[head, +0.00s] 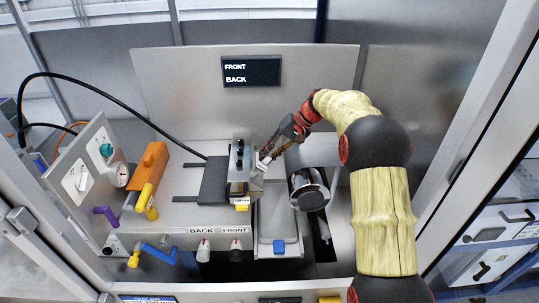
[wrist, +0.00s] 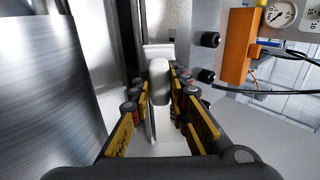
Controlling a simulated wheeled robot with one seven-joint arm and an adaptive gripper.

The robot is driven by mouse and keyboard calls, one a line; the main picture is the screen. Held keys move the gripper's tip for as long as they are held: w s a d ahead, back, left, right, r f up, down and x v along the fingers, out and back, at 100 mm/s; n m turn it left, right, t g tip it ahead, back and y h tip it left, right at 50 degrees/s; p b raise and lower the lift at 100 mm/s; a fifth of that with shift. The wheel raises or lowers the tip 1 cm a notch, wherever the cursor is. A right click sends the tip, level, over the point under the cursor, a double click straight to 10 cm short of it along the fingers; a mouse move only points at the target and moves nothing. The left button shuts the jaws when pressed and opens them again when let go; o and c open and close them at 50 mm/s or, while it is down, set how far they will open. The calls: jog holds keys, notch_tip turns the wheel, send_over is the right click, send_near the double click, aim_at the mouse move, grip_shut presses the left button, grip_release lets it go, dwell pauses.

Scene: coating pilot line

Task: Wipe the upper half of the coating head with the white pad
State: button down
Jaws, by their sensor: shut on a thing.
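The coating head appears to be the upright metal block (head: 240,168) with black knobs on its left face, left of centre in the head view. My gripper (head: 271,149) reaches in from the right, at the right side of the block's upper part. In the wrist view my gripper (wrist: 161,98) is shut on a white handled piece, the white pad (wrist: 158,52). The pad shows small and pale in the head view (head: 263,163), close to the block's right face. I cannot tell whether it touches. The face towards the pad is mostly hidden.
A shiny metal roller (head: 309,190) stands close right of the block; it fills the left of the wrist view (wrist: 45,95). A metal tray (head: 279,226) lies below. An orange block (head: 151,165) and a gauge panel (head: 90,180) are at left. A FRONT/BACK display (head: 251,72) is behind.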

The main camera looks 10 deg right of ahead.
jog(key=shift+s+a+f+b, duration=0.1)
jog(key=shift+a+f+b, duration=0.05)
jog(key=shift+f+b, duration=0.2)
dwell(1.3)
jog(key=shift+d+r+p, duration=0.3)
jog(key=shift+r+p, duration=0.1)
jog(key=shift+r, duration=0.15)
jog(key=shift+p+v, duration=0.95)
jog(key=shift+v, duration=1.5)
jog(key=shift+d+r, duration=0.1)
jog(key=shift+r, duration=0.05)
